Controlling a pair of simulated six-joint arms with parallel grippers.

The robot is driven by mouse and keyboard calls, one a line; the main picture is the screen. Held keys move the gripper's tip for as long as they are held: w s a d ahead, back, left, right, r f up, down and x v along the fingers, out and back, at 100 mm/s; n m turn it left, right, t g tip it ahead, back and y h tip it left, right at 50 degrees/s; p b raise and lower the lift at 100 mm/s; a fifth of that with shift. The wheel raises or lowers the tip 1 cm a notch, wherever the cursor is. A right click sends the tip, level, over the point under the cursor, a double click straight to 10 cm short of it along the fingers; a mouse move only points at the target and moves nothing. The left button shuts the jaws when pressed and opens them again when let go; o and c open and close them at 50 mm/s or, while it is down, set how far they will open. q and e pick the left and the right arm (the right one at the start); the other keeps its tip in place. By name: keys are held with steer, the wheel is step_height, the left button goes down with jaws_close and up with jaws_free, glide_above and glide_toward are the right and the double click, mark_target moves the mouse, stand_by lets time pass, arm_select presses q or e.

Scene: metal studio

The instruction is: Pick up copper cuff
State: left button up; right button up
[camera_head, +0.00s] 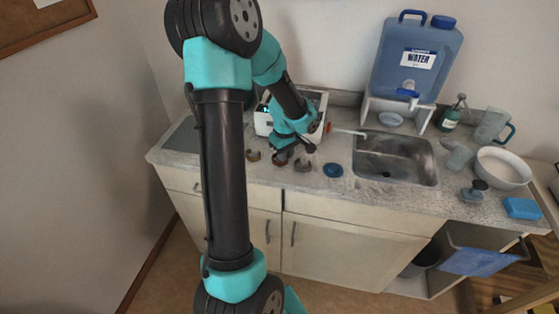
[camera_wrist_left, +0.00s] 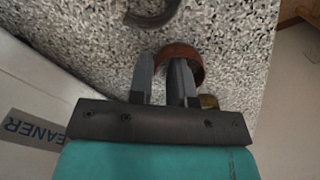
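The copper cuff (camera_wrist_left: 185,51) is a reddish-brown open ring standing on the speckled counter in the left wrist view. In the head view it appears as a dark reddish ring (camera_head: 280,159), partly covered by my gripper. My left gripper (camera_wrist_left: 164,62) is down at the cuff with its two fingers apart. The right-hand finger overlaps the cuff's opening, and the cuff's near left edge shows between the fingertips. Whether the fingers touch it I cannot tell. My left gripper also shows in the head view (camera_head: 283,150). My right gripper is not in view.
A grey ring (camera_wrist_left: 152,14) and a brass ring (camera_wrist_left: 209,101) lie close to the cuff. A white box (camera_head: 263,122) labelled cleaner stands behind the gripper. A blue disc (camera_head: 333,170) and the sink (camera_head: 394,160) are to the right.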

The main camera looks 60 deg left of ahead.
arm_select(q)
jaws_close()
